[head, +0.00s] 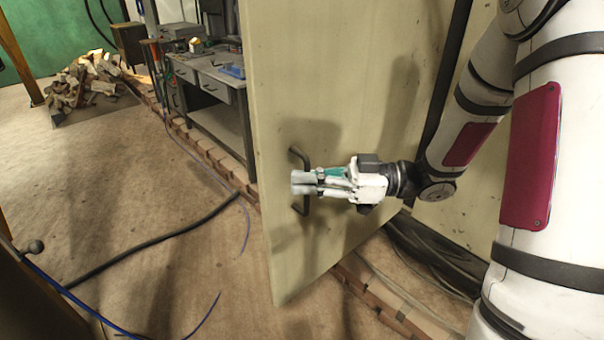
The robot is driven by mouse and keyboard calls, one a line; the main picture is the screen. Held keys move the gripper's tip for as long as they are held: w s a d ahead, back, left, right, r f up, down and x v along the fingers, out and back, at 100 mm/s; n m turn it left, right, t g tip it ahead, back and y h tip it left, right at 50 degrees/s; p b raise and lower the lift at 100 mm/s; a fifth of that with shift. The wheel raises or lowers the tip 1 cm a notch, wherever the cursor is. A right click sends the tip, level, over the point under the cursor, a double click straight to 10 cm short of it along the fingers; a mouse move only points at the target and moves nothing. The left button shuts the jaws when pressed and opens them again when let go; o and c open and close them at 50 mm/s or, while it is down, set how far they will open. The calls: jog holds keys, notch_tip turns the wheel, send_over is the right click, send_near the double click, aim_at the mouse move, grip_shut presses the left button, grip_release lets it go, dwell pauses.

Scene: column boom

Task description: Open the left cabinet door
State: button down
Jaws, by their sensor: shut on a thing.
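A tall cream cabinet door (310,90) stands in the middle of the head view, swung out at an angle, with its free edge to the left and its lower corner above the floor. A dark bar handle (297,156) is fixed upright near that free edge. My gripper (304,183) reaches in from the right and is shut on the middle of the handle. The fingers cover the handle's middle; its upper and lower ends show. The inside of the cabinet is not clearly visible.
A grey workbench (215,85) stands behind the door at the left. A woodpile (88,80) lies at the far left. A dark hose (160,238) and blue cables cross the floor. Dark cables (435,255) lie below my arm. The floor at left is mostly open.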

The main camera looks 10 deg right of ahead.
jog(key=c, duration=1.7)
grip_release()
jog(key=v, duration=1.2)
